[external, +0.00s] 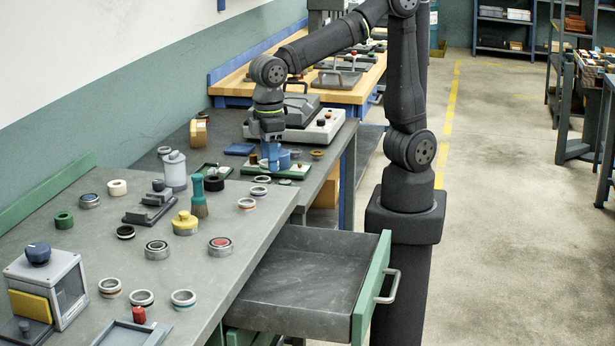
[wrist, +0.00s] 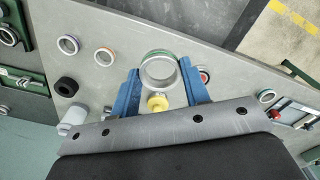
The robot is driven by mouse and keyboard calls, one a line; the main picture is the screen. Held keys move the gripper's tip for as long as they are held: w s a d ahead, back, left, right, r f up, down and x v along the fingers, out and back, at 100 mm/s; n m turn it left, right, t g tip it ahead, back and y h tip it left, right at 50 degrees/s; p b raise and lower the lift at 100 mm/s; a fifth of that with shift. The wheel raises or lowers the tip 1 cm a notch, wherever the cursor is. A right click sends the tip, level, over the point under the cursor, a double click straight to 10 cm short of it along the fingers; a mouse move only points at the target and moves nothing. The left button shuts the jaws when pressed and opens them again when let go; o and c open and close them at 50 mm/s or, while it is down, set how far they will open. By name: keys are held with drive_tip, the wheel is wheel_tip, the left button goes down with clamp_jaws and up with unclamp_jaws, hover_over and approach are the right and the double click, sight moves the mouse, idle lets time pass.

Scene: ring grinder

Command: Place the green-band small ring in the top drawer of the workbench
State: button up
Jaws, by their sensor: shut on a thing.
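My gripper (external: 272,160) is low over the far end of the grey workbench, its blue fingers pointing down. In the wrist view the fingers are shut on the green-band small ring (wrist: 160,57), a silver ring with a green stripe along its far side. The ring's open centre faces the camera. In the external view I cannot make the held ring out at the fingers. The top drawer (external: 310,275) of the workbench is pulled out at the right side. It looks empty, with a green front and a metal handle (external: 388,287).
The workbench top (external: 200,265) carries several other rings, a yellow-topped piece (external: 185,223), a brush (external: 199,195) and a white bottle (external: 175,170). A green tray (external: 290,171) lies by my gripper. The space above the drawer is clear.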

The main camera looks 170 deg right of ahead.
drive_tip(key=w+a+n, duration=0.3)
drive_tip(key=w+a, duration=0.2)
drive_tip(key=a, duration=0.2)
approach(317, 302)
drive_tip(key=w, duration=0.1)
drive_tip(key=w+a+f, duration=0.1)
drive_tip(key=w, duration=0.1)
drive_tip(key=w+f, duration=0.1)
drive_tip(key=w, duration=0.1)
drive_tip(key=shift+w+a+f, duration=0.2)
drive_tip(key=shift+w, duration=0.05)
drive_tip(key=shift+f, duration=1.95)
drive_tip(key=o, duration=0.6)
drive_tip(key=shift+f, duration=0.15)
drive_tip(key=shift+c, duration=0.2)
drive_tip(key=o, duration=0.4)
drive_tip(key=shift+o, duration=0.2)
